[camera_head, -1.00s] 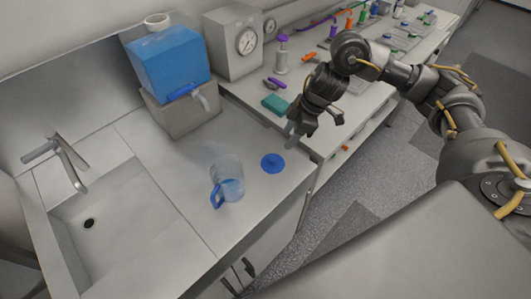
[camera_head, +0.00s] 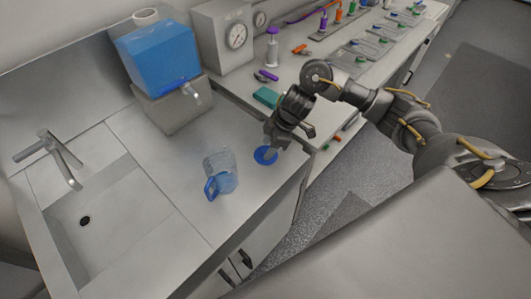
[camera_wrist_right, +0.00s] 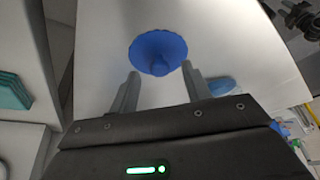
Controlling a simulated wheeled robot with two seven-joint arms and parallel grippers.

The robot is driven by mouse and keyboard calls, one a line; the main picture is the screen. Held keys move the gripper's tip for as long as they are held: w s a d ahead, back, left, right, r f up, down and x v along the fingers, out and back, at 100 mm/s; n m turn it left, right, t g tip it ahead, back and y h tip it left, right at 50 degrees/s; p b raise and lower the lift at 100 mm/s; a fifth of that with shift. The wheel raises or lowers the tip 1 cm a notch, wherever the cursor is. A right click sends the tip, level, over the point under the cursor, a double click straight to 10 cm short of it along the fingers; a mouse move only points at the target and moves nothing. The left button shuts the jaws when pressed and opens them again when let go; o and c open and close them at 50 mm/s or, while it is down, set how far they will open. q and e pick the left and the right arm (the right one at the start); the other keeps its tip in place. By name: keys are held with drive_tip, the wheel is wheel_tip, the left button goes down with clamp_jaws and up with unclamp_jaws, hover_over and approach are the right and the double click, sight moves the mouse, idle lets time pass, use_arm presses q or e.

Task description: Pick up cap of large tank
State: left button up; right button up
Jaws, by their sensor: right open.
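A round blue cap (camera_head: 264,156) lies on the counter, to the right of the clear jug. In the right wrist view the cap (camera_wrist_right: 158,46) is a scalloped disc with a raised knob. The large tank (camera_head: 160,58) is a blue box with a white neck on top. It rests on a grey stand at the back. My right gripper (camera_head: 274,143) is open and low over the cap, partly covering it. In the right wrist view its two fingers (camera_wrist_right: 160,72) are apart, with the tips near the cap's near edge. I cannot tell whether they touch it. My left gripper is out of view.
A clear jug (camera_head: 220,174) with a blue handle stands left of the cap. A sink with a tap (camera_head: 62,160) is at the left. A gauge box (camera_head: 224,36) and a teal block (camera_head: 266,97) stand behind. The counter's front edge is close to the cap.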

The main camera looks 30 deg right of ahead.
drive_tip(key=shift+a+f, duration=0.2)
drive_tip(key=shift+f, duration=0.3)
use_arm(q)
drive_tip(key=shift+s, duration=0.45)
use_arm(e)
drive_tip(key=shift+f, duration=0.1)
clamp_jaws()
